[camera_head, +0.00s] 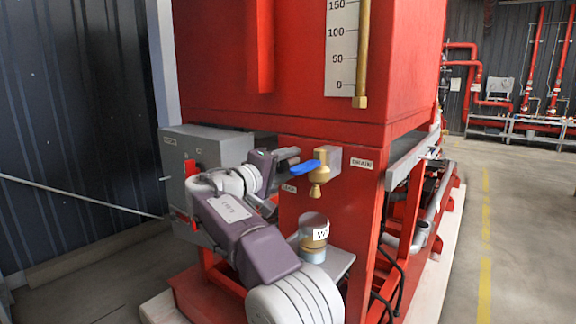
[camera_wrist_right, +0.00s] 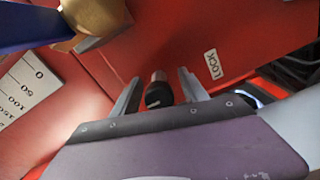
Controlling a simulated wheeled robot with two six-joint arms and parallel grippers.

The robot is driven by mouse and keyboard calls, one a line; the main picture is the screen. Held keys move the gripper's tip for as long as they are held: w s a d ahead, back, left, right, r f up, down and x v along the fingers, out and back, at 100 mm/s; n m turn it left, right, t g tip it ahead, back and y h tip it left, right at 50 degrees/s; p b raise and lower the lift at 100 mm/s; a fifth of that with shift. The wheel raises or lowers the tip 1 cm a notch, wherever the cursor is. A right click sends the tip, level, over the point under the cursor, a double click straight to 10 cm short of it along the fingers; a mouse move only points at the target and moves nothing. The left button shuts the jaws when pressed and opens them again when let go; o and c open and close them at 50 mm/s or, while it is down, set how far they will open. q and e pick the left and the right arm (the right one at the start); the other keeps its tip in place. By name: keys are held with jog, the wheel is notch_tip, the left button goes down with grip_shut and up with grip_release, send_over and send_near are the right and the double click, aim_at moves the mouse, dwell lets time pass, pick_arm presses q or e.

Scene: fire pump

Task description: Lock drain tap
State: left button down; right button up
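The brass drain tap (camera_head: 322,172) is on the red tank's front, with its blue lever (camera_head: 304,167) pointing left. In the right wrist view the brass tap (camera_wrist_right: 97,20) and the blue lever (camera_wrist_right: 30,28) are at the top left. A dark, black-ended lock pin (camera_wrist_right: 158,93) sticks out of the red panel near a LOCK label (camera_wrist_right: 212,64). My right gripper (camera_wrist_right: 160,76) is open, with one finger on each side of the pin and gaps showing. In the head view the right gripper (camera_head: 289,160) is left of the tap and the pin is hidden. My left gripper is not in view.
A glass jar (camera_head: 313,228) stands on a small shelf (camera_head: 340,262) below the tap. A grey box (camera_head: 200,150) is left of my right arm. The level gauge (camera_head: 341,45) is above. Open floor (camera_head: 510,230) lies to the right.

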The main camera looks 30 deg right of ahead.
aim_at(279, 168)
jog(key=p+v, duration=0.1)
jog(key=v, duration=0.8)
jog(key=shift+a, duration=0.1)
